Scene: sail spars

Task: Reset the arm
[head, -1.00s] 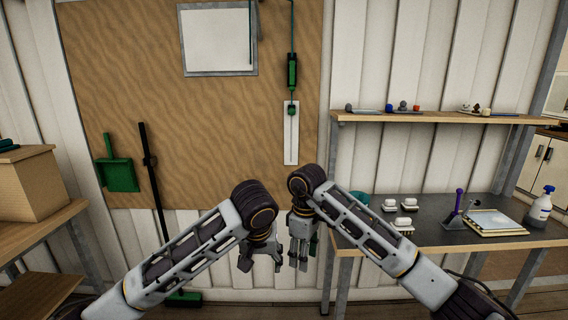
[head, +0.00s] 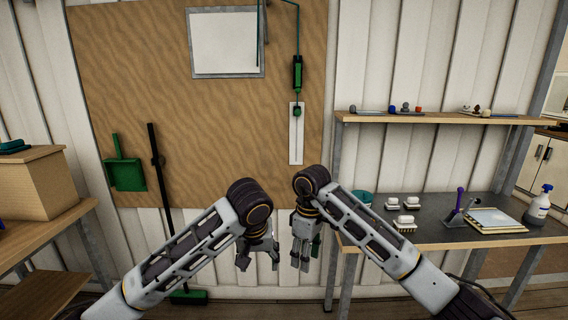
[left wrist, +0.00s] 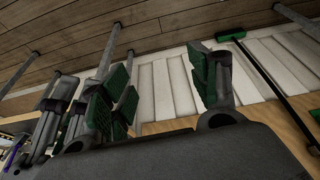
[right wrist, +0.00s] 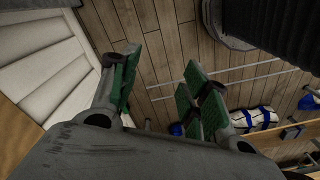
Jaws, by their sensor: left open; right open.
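My left gripper (head: 258,262) hangs in front of the wall below the plywood board, fingers pointing down. It is open and empty; its green finger pads (left wrist: 165,90) stand apart in the left wrist view. My right gripper (head: 303,255) hangs close beside it on the right, also fingers down. It is open and empty, with its green pads (right wrist: 155,92) apart over the floor in the right wrist view. Both arms are bent with the forearms coming in from the lower corners. Neither gripper touches anything that I can see.
A plywood board (head: 170,110) carries a white panel (head: 226,42) and a green handle (head: 297,72) on a cord. A green dustpan (head: 125,174) and broom (head: 158,180) are at left. A workbench (head: 440,228) with brushes and a spray bottle (head: 540,202) stands right. A box (head: 40,185) sits left.

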